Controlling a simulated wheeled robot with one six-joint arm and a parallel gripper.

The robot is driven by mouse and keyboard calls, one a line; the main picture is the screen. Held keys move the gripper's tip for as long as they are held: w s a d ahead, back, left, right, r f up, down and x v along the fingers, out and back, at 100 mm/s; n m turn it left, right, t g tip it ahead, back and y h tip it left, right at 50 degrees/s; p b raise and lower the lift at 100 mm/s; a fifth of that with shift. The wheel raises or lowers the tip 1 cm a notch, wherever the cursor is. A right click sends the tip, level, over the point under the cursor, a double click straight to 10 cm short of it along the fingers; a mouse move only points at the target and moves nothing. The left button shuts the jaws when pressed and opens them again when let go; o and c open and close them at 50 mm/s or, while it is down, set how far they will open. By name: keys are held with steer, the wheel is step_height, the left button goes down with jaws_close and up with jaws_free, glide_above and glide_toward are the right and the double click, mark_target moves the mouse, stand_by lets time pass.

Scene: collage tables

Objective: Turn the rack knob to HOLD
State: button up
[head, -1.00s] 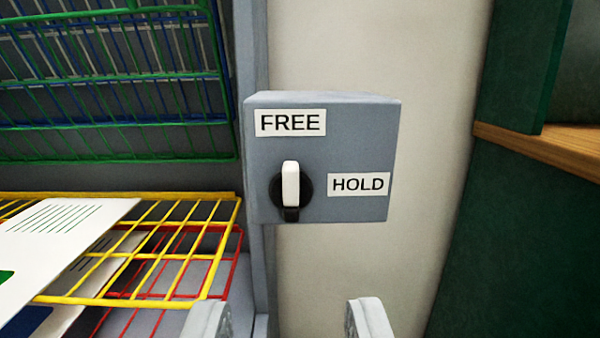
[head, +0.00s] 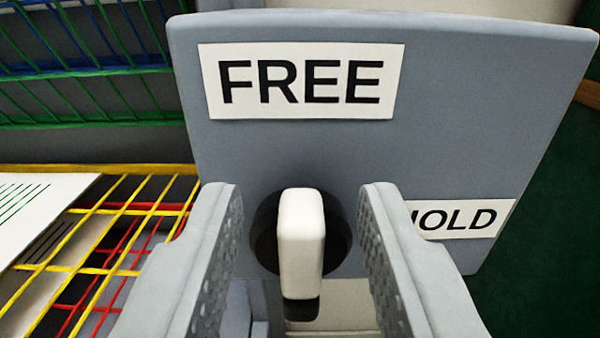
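The rack knob (head: 301,240) is a white upright handle on a round black base, set on the front of a grey box (head: 480,110). Its handle stands vertical, in line with the FREE label (head: 300,82) above it. The HOLD label (head: 466,219) is to the right of the knob and partly hidden by my right finger. My gripper (head: 303,205) is open, with one finger on each side of the knob. A gap shows between the handle and each finger.
A yellow wire shelf (head: 125,222) with white sheets (head: 40,205) on it lies at the left, with red wires (head: 122,250) below. Green and blue wire racks (head: 90,65) stand above it. A dark green surface (head: 545,250) is at the right.

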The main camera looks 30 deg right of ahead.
steer(key=shift+w+d, duration=0.1)
steer(key=shift+w, duration=0.05)
jaws_close()
